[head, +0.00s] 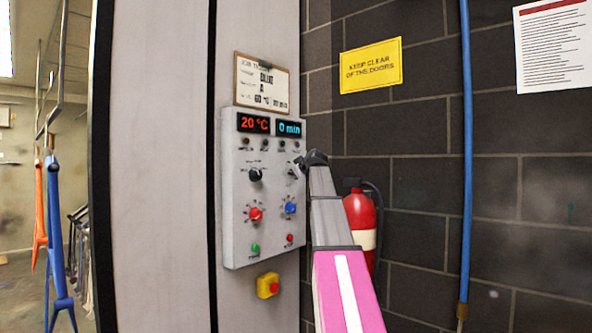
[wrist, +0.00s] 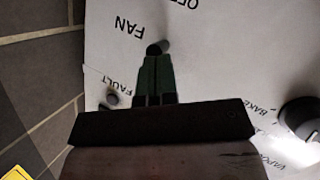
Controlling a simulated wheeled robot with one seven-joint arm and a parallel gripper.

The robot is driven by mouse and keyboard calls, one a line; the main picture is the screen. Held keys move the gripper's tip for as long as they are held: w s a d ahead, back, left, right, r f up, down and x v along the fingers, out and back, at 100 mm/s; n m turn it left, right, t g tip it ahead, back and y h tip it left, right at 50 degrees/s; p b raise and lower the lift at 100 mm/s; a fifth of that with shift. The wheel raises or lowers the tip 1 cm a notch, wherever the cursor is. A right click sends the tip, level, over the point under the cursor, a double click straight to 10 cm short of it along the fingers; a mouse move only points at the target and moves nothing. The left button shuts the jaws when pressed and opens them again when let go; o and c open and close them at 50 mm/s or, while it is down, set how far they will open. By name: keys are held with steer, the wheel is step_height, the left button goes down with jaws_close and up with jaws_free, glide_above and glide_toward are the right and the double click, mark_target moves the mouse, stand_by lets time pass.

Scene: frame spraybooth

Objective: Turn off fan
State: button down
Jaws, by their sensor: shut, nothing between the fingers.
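A pale control panel (head: 236,190) is mounted on the grey wall column. Its upper right part, with FAN and OFF lettering upside down, fills much of the wrist view (wrist: 215,70). My gripper (head: 304,161) is at the panel's right edge, beside what looks like the fan switch (head: 292,170). In the wrist view my shut, empty gripper (wrist: 156,68) points at the panel near the FAN label. A small dark round-ended part (wrist: 155,48) shows just beyond the fingertips, perhaps the switch's lever. I cannot tell whether they touch or which position the switch is in.
The panel has a 20 °C display (head: 254,123), a 0 min display (head: 290,129), a black knob (head: 255,175), a red knob (head: 255,214) and a blue knob (head: 290,208). A yellow box with a red button (head: 267,286) is below. A fire extinguisher (head: 359,217) stands right.

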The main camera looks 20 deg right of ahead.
steer(key=shift+f+t, duration=0.4)
steer(key=shift+f, duration=0.45)
steer(key=a+v, duration=0.1)
steer(key=v, duration=1.2)
